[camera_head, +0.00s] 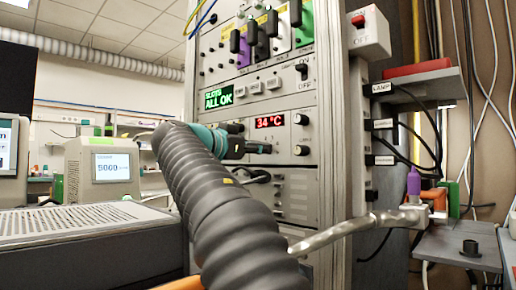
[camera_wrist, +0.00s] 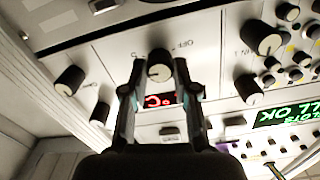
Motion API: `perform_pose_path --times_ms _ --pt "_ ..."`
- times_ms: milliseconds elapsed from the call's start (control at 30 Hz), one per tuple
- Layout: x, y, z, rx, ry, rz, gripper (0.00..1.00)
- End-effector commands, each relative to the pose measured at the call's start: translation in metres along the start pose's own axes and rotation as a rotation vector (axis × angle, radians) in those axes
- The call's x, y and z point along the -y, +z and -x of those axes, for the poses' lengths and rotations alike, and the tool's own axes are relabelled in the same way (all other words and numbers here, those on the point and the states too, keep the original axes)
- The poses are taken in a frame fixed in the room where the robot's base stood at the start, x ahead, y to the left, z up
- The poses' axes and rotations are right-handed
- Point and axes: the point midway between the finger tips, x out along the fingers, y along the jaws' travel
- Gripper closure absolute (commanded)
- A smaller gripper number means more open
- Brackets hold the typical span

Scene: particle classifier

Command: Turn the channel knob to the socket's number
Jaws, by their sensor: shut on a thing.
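My gripper (camera_head: 258,148) reaches the front of the instrument rack, just below and left of the red 34 °C display. In the wrist view my gripper (camera_wrist: 160,70) has its two fingers on either side of a dark round knob (camera_wrist: 159,66) with a pale face, and is shut on it. An OFF mark is printed beside this knob. I cannot tell from its label whether it is the channel knob, and its pointer is too small to read. In the head view my gripper hides this knob. Plugs stand in the upper panel's sockets, including a purple plug (camera_head: 244,50).
The red display (camera_head: 270,121) has two knobs to its right, the upper knob (camera_head: 300,119) and the lower knob (camera_head: 300,150). A green display (camera_head: 219,97) reads SLOTS ALL OK. A small switch box (camera_head: 369,38) and a side shelf (camera_head: 430,84) stand right of the rack.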

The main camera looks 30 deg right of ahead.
Motion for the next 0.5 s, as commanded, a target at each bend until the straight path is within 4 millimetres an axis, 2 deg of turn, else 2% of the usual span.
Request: perform_pose_path --times_ms 200,500 --pt "0.0009 -0.0012 0.0000 -0.001 -0.005 -0.164 1.00" --pt "0.0008 -0.0012 0.0000 0.001 -0.006 -0.302 1.00"
